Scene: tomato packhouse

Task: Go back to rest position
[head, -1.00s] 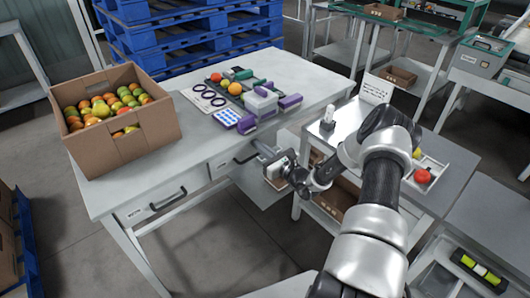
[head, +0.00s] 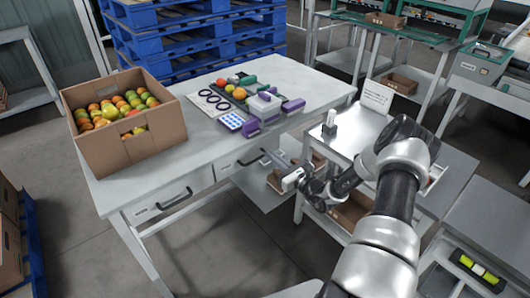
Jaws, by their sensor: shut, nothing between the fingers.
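My gripper (head: 283,186) is in the middle of the head view, in front of the table's right drawer side. It is shut, and I see nothing held in it. My arm reaches in from the lower right and bends at an elbow over the small side table (head: 447,196). The gripper hangs apart from the white table top (head: 190,165), over the gap between the table and the side table. The fingertips are small and partly merged with the drawer area behind them.
A cardboard box (head: 128,150) of tomatoes stands on the table's left. A drawer (head: 262,187) stands open close to my gripper. Blue pallets (head: 195,40) stand behind.

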